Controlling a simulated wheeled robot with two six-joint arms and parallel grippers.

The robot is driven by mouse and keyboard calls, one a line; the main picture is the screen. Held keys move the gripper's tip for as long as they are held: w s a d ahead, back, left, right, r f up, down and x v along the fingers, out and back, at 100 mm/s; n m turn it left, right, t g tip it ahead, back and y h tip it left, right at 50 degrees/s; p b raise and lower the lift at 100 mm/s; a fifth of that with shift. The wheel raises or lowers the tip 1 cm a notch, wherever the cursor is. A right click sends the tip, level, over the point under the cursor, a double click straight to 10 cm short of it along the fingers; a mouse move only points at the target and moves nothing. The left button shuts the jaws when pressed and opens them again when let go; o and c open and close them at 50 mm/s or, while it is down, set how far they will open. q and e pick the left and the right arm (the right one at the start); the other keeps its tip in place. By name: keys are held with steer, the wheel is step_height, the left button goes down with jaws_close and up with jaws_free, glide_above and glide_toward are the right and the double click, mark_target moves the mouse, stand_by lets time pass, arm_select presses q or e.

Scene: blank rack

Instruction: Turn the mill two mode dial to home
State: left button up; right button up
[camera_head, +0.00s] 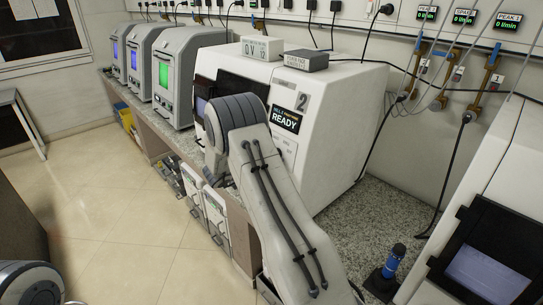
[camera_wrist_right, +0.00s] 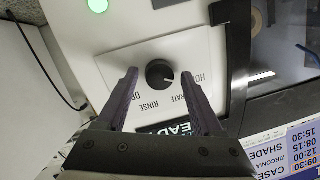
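Mill two (camera_head: 345,125) is the large white machine with a "2" plate and a display reading "MILL 2 READY" (camera_head: 286,118). My right arm crosses in front of it, and its gripper is hidden in the head view. In the right wrist view the black round mode dial (camera_wrist_right: 160,74) sits on a white label plate, seen upside down. Its small pale mark points right, towards the partly hidden "HO..." label. "RINSE" and other labels are partly covered. My right gripper (camera_wrist_right: 164,100) is open, its fingertips either side of the dial and apart from it. My left gripper is out of view.
A green light (camera_wrist_right: 97,5) is lit near the dial. A dark-framed window or screen (camera_wrist_right: 235,60) lies right of the plate. Several smaller machines (camera_head: 180,75) stand left of mill two. Another white machine (camera_head: 490,190) is at the right. The grey counter (camera_head: 375,225) between is mostly clear.

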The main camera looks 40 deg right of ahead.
stand_by(0.3)
steer(key=b+v, duration=0.3)
steer(key=v, duration=0.7)
steer(key=shift+a, duration=0.2)
